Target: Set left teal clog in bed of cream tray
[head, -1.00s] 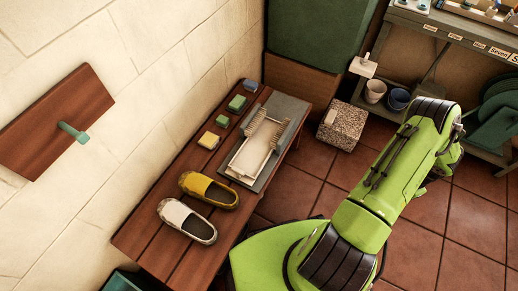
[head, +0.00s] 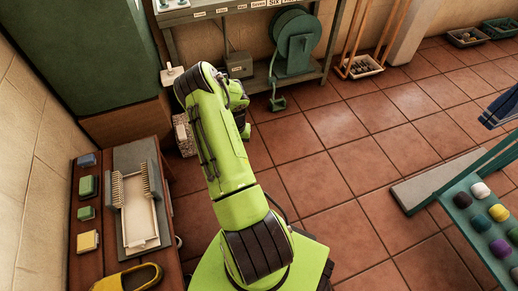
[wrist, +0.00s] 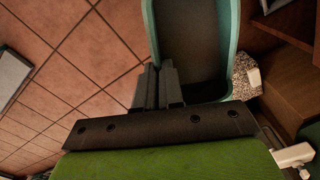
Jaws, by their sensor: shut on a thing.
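In the wrist view my gripper (wrist: 158,88) is shut on the rim of the teal clog (wrist: 235,30), a teal-sided piece with a dark inside. Its far end runs out of the top of the picture. It is held in the air above the tiled floor. The cream tray (head: 138,218) lies on a grey board on the wooden bench at the left of the head view. Its long pale bed looks empty, with rack-like rows of pegs at its far end. In the head view my own arm hides the gripper and the clog.
Green and yellow blocks (head: 87,241) line the bench left of the tray. A yellow shoe (head: 128,279) lies in front of it. A speckled block (head: 184,134) stands beyond the bench. A teal rack with coloured balls (head: 480,223) is at right. Floor between is open.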

